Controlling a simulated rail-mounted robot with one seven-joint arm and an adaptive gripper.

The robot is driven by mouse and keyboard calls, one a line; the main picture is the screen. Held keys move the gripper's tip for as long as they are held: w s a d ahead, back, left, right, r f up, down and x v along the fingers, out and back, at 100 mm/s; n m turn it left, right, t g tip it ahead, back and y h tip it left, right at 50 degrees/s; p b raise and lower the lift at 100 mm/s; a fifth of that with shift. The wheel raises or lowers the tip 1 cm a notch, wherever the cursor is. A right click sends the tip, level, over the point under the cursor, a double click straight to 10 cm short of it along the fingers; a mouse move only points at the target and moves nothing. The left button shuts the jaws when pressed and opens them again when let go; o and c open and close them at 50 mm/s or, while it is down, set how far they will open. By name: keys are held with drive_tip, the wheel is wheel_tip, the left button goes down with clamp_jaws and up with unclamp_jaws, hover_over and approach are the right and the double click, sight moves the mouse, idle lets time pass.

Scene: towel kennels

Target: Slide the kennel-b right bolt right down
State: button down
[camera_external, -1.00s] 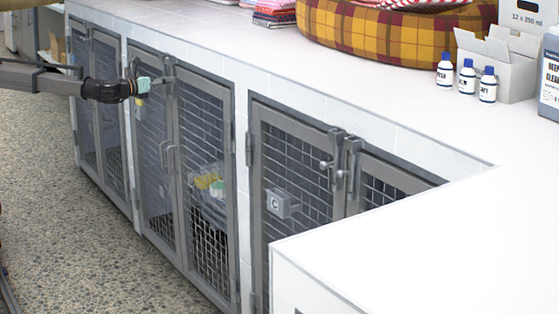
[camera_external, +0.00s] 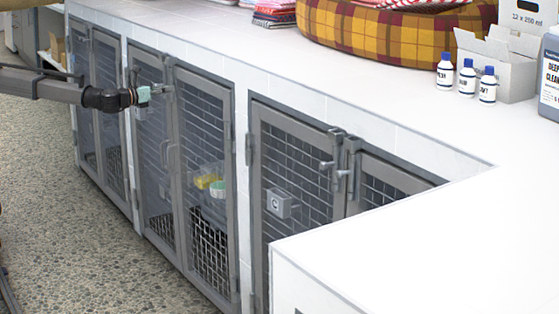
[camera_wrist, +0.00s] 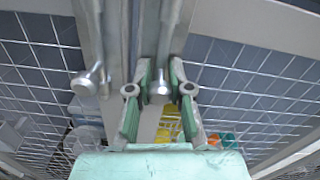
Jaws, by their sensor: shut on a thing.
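Kennel-b is the middle wire-mesh kennel, with two grey-framed doors (camera_external: 205,86). My gripper (camera_external: 158,89) is at the top of these doors, where they meet, reaching in from the left. In the wrist view my gripper (camera_wrist: 160,84) has its green-padded fingers on either side of the round metal knob (camera_wrist: 160,90) of the right bolt (camera_wrist: 170,35). It is shut on that knob. The bolt's upper part (camera_external: 168,68) shows small in the external view. A second bolt knob (camera_wrist: 85,83) is to the left in the wrist view, apart from the fingers.
The white counter (camera_external: 250,62) overhangs just above the doors. A curved door handle (camera_external: 170,155) sits below my gripper. The kennel marked C (camera_external: 279,203) is to the right, with its own bolts (camera_external: 342,175). The speckled floor (camera_external: 90,240) in front is clear.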

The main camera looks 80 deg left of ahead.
drive_tip(key=c, duration=1.2)
unclamp_jaws()
drive_tip(key=shift+f, duration=0.25)
drive_tip(key=shift+c, duration=0.2)
drive_tip(key=shift+r, duration=0.1)
drive_tip(key=shift+s+d, duration=0.1)
drive_tip(key=shift+s, duration=0.3)
drive_tip(key=v, duration=1.1)
